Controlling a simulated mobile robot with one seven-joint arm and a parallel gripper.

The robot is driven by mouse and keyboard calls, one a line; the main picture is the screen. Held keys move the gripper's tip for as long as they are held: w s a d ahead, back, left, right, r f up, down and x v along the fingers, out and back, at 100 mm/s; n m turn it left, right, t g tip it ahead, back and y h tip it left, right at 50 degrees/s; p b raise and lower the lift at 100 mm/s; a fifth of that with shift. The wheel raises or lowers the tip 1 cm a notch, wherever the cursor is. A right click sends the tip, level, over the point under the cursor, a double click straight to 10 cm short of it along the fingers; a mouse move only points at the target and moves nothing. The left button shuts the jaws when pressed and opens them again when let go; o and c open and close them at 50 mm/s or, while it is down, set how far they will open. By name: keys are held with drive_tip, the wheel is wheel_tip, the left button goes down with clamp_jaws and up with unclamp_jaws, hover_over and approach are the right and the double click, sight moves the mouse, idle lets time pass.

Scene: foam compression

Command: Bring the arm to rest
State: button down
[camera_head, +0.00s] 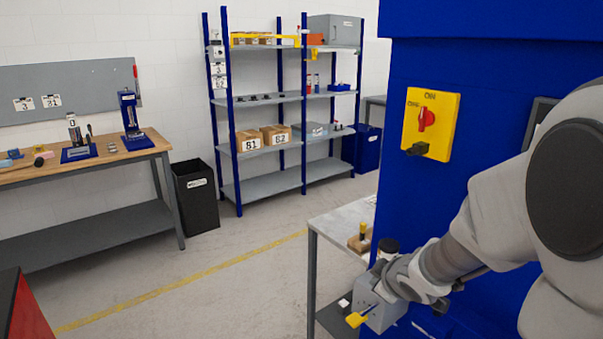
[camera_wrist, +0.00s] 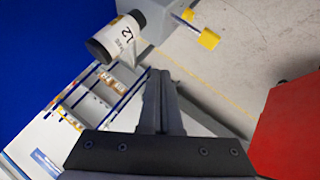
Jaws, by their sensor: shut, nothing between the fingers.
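My arm reaches in from the right in the head view, in front of the blue cabinet (camera_head: 490,80). Its wrist end is low, next to a grey box (camera_head: 378,318) with a yellow-tipped lever (camera_head: 356,319). I cannot make out the fingertips there. In the wrist view my gripper (camera_wrist: 160,75) is shut, its two dark fingers together with nothing between them. A black and white cylinder (camera_wrist: 117,38) with a label reading 12 lies just beyond and left of the fingertips, apart from them in the picture. The yellow lever tip (camera_wrist: 208,39) is farther right.
A small grey table (camera_head: 340,220) stands beside the cabinet. A yellow switch plate (camera_head: 430,125) is on the cabinet. A red surface (camera_wrist: 290,130) fills the wrist view's right side. Shelving (camera_head: 265,187), a black bin (camera_head: 196,200) and a workbench (camera_head: 85,165) stand behind. Floor between is clear.

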drive_tip(key=s+d+r+m+g+h, duration=0.1)
drive_tip(key=s+d+r+m+h, duration=0.15)
drive_tip(key=s+r+m, duration=0.65)
drive_tip(key=s+a+r+g+y, duration=0.1)
drive_tip(key=s+a, duration=0.2)
drive_tip(key=s, duration=0.5)
drive_tip(key=s+a+r+m+g+y, duration=0.1)
drive_tip(key=s+a, duration=0.2)
drive_tip(key=s, duration=0.4)
drive_tip(key=shift+s+r+g, duration=0.2)
drive_tip(key=shift+s+g, duration=0.1)
drive_tip(key=shift+s, duration=0.05)
